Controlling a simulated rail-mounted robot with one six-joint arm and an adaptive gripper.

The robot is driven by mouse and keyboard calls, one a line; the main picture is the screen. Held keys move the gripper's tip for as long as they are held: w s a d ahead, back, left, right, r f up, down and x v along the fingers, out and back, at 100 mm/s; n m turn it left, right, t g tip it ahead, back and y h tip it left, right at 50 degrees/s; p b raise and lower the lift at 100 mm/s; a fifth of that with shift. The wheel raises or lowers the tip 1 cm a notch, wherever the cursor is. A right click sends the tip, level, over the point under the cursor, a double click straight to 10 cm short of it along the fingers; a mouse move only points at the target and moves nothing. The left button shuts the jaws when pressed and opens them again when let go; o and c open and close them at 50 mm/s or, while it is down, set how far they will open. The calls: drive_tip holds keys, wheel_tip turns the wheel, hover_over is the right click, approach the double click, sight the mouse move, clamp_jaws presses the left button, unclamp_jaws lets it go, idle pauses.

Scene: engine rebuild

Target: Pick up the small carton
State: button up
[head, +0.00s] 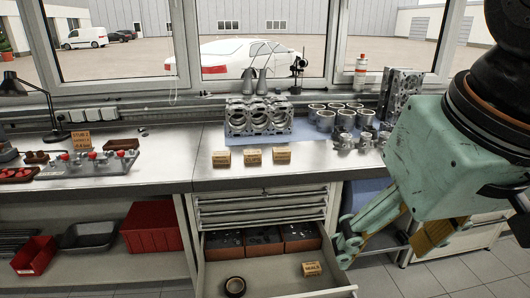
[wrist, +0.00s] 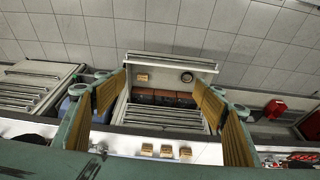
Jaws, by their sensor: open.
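Small tan cartons show in several places. One carton (head: 312,268) lies in the open drawer (head: 275,279), right of a dark tape roll (head: 235,286); in the wrist view this carton (wrist: 142,77) is near the drawer front. Three more stand in a row at the bench's front edge: the left (head: 221,158), middle (head: 252,156) and right (head: 282,153) cartons. Another carton (head: 82,140) stands farther left among parts. My gripper (head: 388,250) is open and empty, to the right of the drawer. In the wrist view its fingers (wrist: 160,82) frame the drawer from above.
Dark-red boxes (head: 262,242) of parts fill the drawer's back. An engine block (head: 262,118), pistons (head: 345,138) and a cylinder head (head: 400,92) stand on the bench. Red bins (head: 152,227) and a black tray (head: 90,235) sit on the left shelf. The drawer's front part has free room.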

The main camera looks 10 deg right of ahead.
drive_tip(key=w+r+p, duration=0.2)
drive_tip(key=w+r, duration=0.2)
drive_tip(key=w, duration=0.6)
drive_tip(key=w+r+p, duration=0.1)
drive_tip(key=w+r, duration=0.3)
drive_tip(key=w, duration=0.6)
drive_tip(key=p, duration=1)
hover_over(282, 149)
drive_tip(key=s, duration=0.5)
wheel_tip(282, 149, down, 22)
drive_tip(key=shift+s+a+r+t, duration=0.1)
drive_tip(key=shift+a+t, duration=0.15)
drive_tip(key=shift+t, duration=0.05)
drive_tip(key=shift+x, duration=4.35)
drive_tip(key=shift+x, duration=2.6)
